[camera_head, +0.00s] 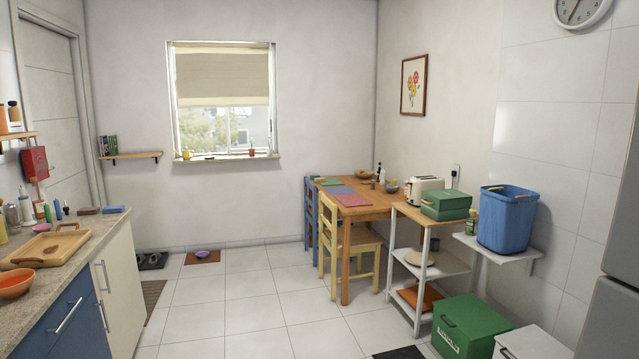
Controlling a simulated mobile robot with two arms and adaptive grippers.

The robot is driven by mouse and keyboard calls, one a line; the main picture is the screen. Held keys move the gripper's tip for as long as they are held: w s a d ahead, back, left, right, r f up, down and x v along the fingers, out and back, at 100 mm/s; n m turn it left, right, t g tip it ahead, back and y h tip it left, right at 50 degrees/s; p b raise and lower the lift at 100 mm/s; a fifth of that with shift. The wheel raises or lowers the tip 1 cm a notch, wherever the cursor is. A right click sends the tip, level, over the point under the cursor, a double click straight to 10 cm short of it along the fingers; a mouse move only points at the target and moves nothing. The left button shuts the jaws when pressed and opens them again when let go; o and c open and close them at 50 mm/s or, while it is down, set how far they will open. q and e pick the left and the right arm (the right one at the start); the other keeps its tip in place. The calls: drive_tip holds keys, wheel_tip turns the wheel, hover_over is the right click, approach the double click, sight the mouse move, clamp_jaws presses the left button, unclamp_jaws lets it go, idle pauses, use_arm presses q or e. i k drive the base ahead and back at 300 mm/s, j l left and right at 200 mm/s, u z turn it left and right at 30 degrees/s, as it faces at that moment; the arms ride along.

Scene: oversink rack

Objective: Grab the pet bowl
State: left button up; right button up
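A small purple bowl (203,253), which looks like the pet bowl, sits on a brown mat (190,260) on the floor near the far wall, below and left of the window. It appears upright; its contents are too small to make out. Neither of my grippers is in view.
A yellow chair (349,240), table (372,208) and green box (468,326) stand right. The middle floor is clear.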

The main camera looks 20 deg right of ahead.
sight(202, 254)
drive_tip(key=i+l+z, duration=0.2)
drive_tip(key=i, duration=0.15)
drive_tip(key=i+l+z, duration=0.2)
drive_tip(key=i, duration=0.2)
drive_tip(key=i+z, duration=0.35)
drive_tip(key=i, duration=4.95)
drive_tip(key=u, duration=1.45)
drive_tip(key=i+j+z, duration=0.1)
drive_tip(key=i, duration=0.35)
drive_tip(key=i+j+z, duration=0.15)
drive_tip(key=i, duration=0.3)
drive_tip(key=i+j+z, duration=0.1)
drive_tip(key=i+j, duration=0.15)
drive_tip(key=i, duration=0.2)
